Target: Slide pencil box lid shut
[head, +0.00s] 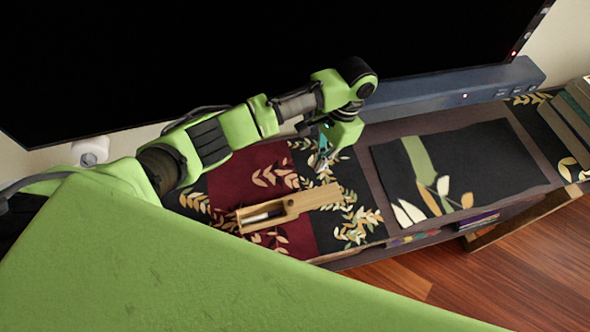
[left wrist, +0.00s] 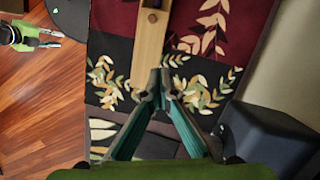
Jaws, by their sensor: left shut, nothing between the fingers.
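The wooden pencil box (head: 240,221) lies on a patterned cloth. Its left part is open, with dark and pale pencil-like items inside. Its light wooden lid (head: 313,199) covers the right part and sticks out to the right. In the left wrist view the lid (left wrist: 149,48) points down towards my fingers. My left gripper (head: 320,160) is shut and empty, just behind and above the lid's outer end; I cannot tell whether it touches. Its fingertips also show in the left wrist view (left wrist: 160,76). My right gripper (left wrist: 54,39) appears small at that view's upper left, its fingers apart and empty.
A large black screen (head: 230,50) and a blue-grey bar (head: 450,92) stand behind the cloth. A dark leaf-patterned mat (head: 480,165) lies to the right. Books (head: 575,115) stand at the far right. The shelf's front edge drops to a wooden floor (head: 500,270).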

